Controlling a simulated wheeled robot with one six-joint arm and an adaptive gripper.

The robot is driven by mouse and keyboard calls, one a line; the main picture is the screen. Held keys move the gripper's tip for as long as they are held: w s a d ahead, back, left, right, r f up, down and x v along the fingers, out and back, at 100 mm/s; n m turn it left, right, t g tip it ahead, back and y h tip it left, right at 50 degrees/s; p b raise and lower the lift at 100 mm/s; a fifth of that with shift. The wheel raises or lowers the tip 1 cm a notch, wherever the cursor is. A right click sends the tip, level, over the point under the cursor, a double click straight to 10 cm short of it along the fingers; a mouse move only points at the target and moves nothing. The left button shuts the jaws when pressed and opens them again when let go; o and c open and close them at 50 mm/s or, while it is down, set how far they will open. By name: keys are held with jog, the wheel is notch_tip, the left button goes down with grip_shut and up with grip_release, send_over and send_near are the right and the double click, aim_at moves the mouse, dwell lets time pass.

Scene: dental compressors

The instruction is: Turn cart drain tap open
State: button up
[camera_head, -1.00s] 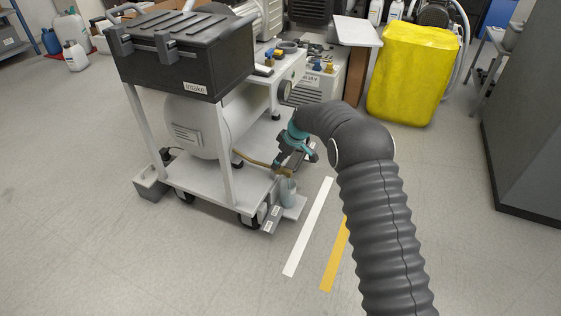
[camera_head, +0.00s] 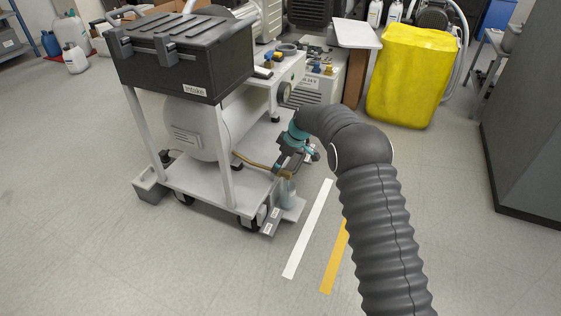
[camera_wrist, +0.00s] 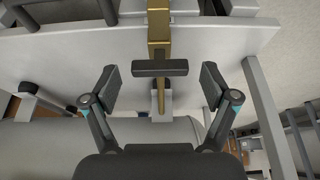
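The drain tap has a brass body (camera_wrist: 159,28) and a dark crossbar handle (camera_wrist: 160,68), seen in the wrist view. The handle lies crosswise between my fingers, with a gap visible on both sides. My gripper (camera_wrist: 161,86) is open, with one finger pad at each end of the handle. In the head view my gripper (camera_head: 291,157) is at the cart's lower right corner, where it largely hides the tap. A brass-coloured pipe (camera_head: 252,162) runs from the tank (camera_head: 190,128) towards it. The white cart (camera_head: 205,185) carries the tank.
A translucent cup or bottle (camera_head: 287,191) stands just below my gripper on a small ledge. A dark box marked Intake (camera_head: 185,60) tops the cart. A yellow covered block (camera_head: 410,75) stands behind right. Floor with white (camera_head: 308,228) and yellow (camera_head: 335,270) stripes is clear.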

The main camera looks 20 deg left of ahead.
jog(key=v, duration=1.2)
dwell(0.5)
